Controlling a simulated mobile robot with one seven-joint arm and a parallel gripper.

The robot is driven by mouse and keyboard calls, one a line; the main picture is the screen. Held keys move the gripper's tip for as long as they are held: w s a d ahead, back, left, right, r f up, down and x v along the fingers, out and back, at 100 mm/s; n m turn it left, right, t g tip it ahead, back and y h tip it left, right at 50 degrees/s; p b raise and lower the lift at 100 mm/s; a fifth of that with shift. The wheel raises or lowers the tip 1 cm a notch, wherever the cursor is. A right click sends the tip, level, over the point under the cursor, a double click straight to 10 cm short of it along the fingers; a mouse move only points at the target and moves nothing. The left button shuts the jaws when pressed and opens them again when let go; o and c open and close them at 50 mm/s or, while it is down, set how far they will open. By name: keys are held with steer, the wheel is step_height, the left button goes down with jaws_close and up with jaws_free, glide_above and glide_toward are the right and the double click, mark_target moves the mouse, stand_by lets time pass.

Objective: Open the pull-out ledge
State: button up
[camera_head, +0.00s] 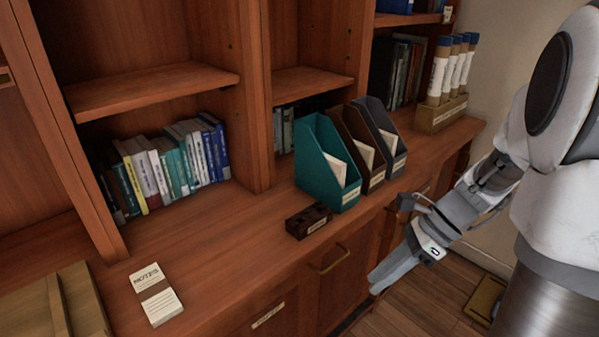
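A wooden cabinet with a counter top (225,255) runs across the view below the bookshelves. Its front has a brass-coloured pull handle (328,259) and a small pale label (268,315) further left. I cannot tell for sure which front panel is the pull-out ledge; no ledge stands out visibly from the front. My gripper (382,281) is in front of the cabinet, right of the handle and apart from it, pointing down and left. Its fingers show side-on, so I cannot tell whether they are open or shut. I see nothing held in it.
On the counter stand a notes pad (155,294), a small dark labelled box (308,221), a teal file holder (327,163) with darker ones beside it, and a rack of tubes (440,113). Floor shows at lower right.

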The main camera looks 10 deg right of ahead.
steer(key=w+d+f+m+t+y+p, duration=0.3)
steer(key=d+m+y, duration=0.1)
steer(key=m, duration=0.6)
steer(key=m+t+y+p, duration=0.25)
steer(key=m+t, duration=0.35)
steer(key=m, duration=0.6)
glide_toward(337, 261)
steer(key=shift+h, duration=0.25)
steer(key=b+x, duration=0.2)
steer(key=x, duration=0.8)
steer(key=shift+s+a, duration=0.1)
steer(key=shift+a, duration=0.05)
steer(key=shift+c, duration=0.2)
jaws_close()
